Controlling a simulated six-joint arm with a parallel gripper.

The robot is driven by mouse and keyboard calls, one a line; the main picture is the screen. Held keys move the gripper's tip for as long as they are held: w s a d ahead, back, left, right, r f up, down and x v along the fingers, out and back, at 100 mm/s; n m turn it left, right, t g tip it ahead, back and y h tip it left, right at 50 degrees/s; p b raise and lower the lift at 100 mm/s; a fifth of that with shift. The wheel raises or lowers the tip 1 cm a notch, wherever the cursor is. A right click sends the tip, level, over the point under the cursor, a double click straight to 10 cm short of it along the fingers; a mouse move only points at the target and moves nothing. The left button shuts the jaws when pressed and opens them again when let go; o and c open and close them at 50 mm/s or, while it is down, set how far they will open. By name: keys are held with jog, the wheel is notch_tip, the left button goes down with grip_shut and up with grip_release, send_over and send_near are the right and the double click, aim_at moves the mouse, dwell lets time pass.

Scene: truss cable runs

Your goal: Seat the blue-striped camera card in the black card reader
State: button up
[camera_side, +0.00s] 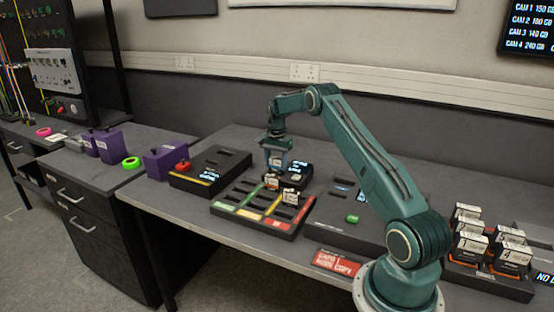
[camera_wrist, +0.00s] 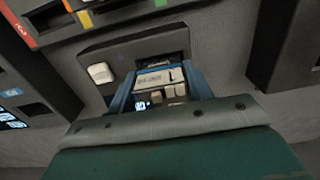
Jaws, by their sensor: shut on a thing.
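My gripper (camera_side: 274,163) points down at the small black card reader (camera_side: 299,181), just behind the slotted tray. In the wrist view my gripper (camera_wrist: 160,82) has its two blue fingers shut on a card (camera_wrist: 152,79) with a pale printed label. The card is over or in the black reader (camera_wrist: 125,52), which has a white button on it. The fingers hide the card's lower part, so I cannot tell how deep it sits.
A slotted tray (camera_side: 245,212) with green, yellow and red strips lies in front, with a white-labelled card (camera_side: 290,196) standing in it. A black box with a red knob (camera_side: 183,165) is left. A wide dark box (camera_side: 330,225) is right. A rack (camera_side: 490,279) holds several cards.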

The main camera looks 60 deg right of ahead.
jog(key=shift+f, duration=0.35)
dwell(0.3)
jog(key=o, duration=1.1)
jog(key=shift+o, duration=0.3)
jog(key=shift+o, duration=1.1)
jog(key=shift+r, duration=0.15)
jog(key=shift+r, duration=3.6)
